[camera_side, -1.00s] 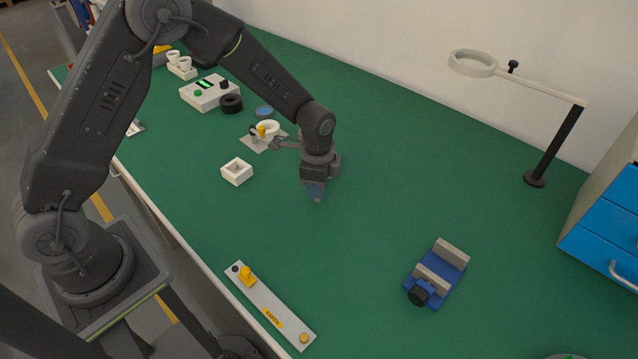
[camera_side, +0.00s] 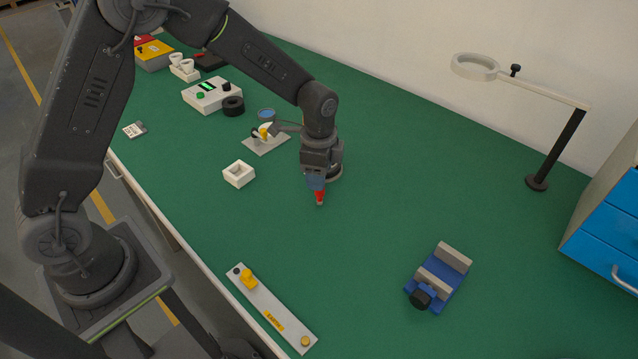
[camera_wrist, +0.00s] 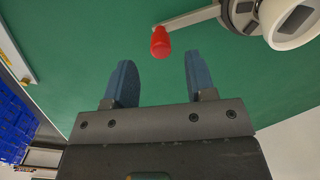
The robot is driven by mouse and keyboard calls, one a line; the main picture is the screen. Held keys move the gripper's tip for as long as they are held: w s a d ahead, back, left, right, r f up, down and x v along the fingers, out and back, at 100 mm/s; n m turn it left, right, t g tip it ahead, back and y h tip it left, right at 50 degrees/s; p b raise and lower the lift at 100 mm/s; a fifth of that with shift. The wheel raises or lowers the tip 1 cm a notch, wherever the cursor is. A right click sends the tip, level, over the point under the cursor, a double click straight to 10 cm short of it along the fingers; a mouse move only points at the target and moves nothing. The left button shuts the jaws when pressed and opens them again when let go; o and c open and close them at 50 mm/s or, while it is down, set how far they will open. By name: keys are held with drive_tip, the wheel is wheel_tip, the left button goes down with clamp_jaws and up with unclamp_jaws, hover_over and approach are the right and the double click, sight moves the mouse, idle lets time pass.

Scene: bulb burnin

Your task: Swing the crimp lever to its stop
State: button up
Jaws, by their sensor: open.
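The crimp lever is a grey arm (camera_wrist: 190,19) with a red knob (camera_wrist: 160,42) at its end, at the top of the wrist view. It runs right to a dark round hub (camera_wrist: 238,14). In the side view only the red knob (camera_side: 319,196) shows clearly, at the tips of my fingers; my gripper and wrist hide most of the rest. My gripper (camera_wrist: 159,58) is open, its two blue fingers apart, with the knob just ahead of the gap and lined up between them. I cannot tell whether either finger touches it. My gripper (camera_side: 317,186) points down in the side view.
A white round part (camera_wrist: 290,20) is beside the hub. A white square holder (camera_side: 239,174) lies left of my gripper, a blue vise (camera_side: 438,278) to the right, and a strip (camera_side: 272,310) in front. A magnifier stand (camera_side: 555,148) is at right. Green bench between is clear.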

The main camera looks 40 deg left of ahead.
wheel_tip(320, 180, up, 9)
idle(0.3)
drive_tip(key=shift+s+r, duration=0.1)
drive_tip(key=s+a+r+n+t, duration=0.3)
drive_tip(key=s+r+n, duration=0.3)
drive_tip(key=s+r, duration=0.5)
drive_tip(key=s+a+r+n+t, duration=0.1)
drive_tip(key=s+n, duration=0.5)
drive_tip(key=s, duration=0.6)
drive_tip(key=shift+s+a+t, duration=0.15)
drive_tip(key=shift+a+t, duration=0.1)
drive_tip(key=shift+t, duration=0.55)
